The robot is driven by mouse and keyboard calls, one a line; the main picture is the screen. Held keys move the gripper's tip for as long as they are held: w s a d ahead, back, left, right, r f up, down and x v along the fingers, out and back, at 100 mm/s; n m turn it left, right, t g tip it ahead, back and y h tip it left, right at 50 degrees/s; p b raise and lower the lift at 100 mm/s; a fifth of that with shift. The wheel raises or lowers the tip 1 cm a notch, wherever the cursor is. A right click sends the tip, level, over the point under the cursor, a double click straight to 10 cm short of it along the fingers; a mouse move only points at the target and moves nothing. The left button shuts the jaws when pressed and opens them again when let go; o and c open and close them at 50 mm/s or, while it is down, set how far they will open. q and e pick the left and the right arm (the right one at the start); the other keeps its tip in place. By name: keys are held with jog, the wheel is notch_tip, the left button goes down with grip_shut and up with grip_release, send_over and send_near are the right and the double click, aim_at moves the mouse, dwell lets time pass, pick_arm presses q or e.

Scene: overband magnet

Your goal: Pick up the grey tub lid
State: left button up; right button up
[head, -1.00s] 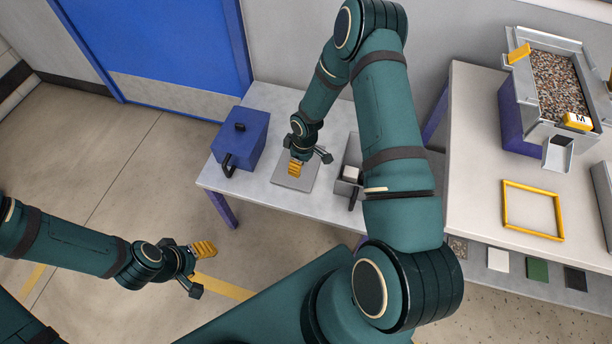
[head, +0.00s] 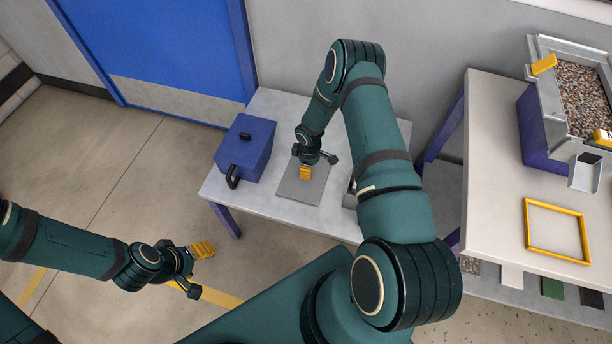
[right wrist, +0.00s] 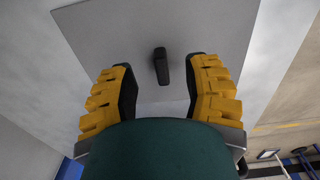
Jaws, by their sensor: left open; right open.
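The grey tub lid (head: 296,187) is a flat grey square lying on the light table in the head view. In the right wrist view the lid (right wrist: 220,40) fills the upper middle, with a dark upright handle (right wrist: 161,66) on it. My right gripper (head: 305,173) is above the lid. In the right wrist view its yellow fingers (right wrist: 163,90) are open, one on each side of the handle and apart from it. My left gripper (head: 202,250) is open and empty over the floor, away from the table.
A blue box (head: 245,148) with a black handle stands left of the lid. A grey container behind my right arm is mostly hidden. At right, a second table (head: 490,190) holds a yellow frame (head: 557,231) and a gravel-filled machine (head: 585,95).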

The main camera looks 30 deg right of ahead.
notch_tip(320, 180, down, 4)
jog(key=shift+w+r+b, duration=0.1)
jog(key=shift+b, duration=0.25)
jog(key=shift+a, duration=0.1)
grip_shut()
